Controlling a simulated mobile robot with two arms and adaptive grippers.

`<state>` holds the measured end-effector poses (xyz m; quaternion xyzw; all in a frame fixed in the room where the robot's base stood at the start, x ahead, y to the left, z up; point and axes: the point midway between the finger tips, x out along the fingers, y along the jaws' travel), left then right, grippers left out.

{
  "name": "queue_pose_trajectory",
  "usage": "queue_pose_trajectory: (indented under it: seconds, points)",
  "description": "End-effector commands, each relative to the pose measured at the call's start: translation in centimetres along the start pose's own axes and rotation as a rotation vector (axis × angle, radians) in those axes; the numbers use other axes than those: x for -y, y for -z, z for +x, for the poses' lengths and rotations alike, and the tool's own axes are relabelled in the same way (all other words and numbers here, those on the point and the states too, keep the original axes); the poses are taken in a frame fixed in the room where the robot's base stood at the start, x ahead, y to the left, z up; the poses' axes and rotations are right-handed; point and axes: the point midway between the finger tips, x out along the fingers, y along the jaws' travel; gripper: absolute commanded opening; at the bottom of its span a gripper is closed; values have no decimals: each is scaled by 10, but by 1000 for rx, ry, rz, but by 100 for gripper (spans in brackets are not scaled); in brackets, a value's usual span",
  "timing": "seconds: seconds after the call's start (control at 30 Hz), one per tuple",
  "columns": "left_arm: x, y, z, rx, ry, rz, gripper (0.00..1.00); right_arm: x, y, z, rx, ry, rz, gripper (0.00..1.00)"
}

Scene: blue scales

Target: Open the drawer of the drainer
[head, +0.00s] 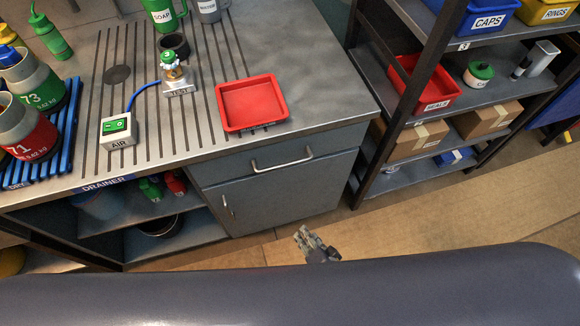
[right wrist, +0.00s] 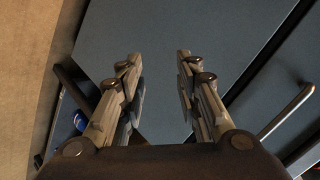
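The drainer is a grey bench with a ribbed metal top (head: 185,120). Its drawer (head: 225,171) looks shut, its front flush above a cupboard door (head: 290,198). A horizontal metal bar handle (head: 282,162) is on the drawer front. My right gripper (head: 305,240) is in front of the cupboard, lower than the drawer handle in the picture. In the right wrist view its two fingers (right wrist: 158,62) are apart with nothing between them. There the drawer handle (right wrist: 285,113) lies to the right of the fingers, not touched. My left gripper is not in view.
A red tray (head: 254,103) sits on the bench top above the drawer. The cupboard door has its own upright handle (head: 229,206). A dark shelf rack (head: 368,170) stands close on the right, with bins and boxes. Wooden floor (head: 440,215) in front is clear.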

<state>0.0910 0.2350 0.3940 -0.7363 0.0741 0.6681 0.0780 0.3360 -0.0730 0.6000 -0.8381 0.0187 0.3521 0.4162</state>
Motion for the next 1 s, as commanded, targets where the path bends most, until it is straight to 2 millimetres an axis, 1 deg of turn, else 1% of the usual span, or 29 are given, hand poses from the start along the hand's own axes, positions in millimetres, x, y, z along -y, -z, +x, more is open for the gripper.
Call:
queue_pose_trajectory:
  seconds: [0.03, 0.07, 0.1, 0.2, 0.3, 0.43, 0.53, 0.67, 0.8, 1.0]
  points:
    - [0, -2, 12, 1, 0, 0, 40, 31, 15, 1, -54, 77, 106, 31]
    - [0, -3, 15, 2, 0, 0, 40, 48, 25, -2, -80, 118, 167, 31]
    - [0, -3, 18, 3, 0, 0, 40, 70, 39, -6, -113, 171, 244, 31]
    - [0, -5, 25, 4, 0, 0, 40, 112, 68, -21, -171, 285, 405, 31]
    - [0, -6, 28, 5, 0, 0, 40, 137, 88, -34, -202, 362, 510, 31]
    - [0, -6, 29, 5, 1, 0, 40, 152, 101, -41, -217, 407, 569, 31]
    - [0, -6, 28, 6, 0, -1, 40, 157, 105, -34, -220, 413, 576, 31]
    - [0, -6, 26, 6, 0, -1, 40, 165, 112, -16, -221, 413, 573, 31]
    - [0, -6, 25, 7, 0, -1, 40, 173, 120, 9, -219, 412, 571, 31]
    - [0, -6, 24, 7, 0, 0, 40, 182, 129, 39, -218, 410, 571, 31]
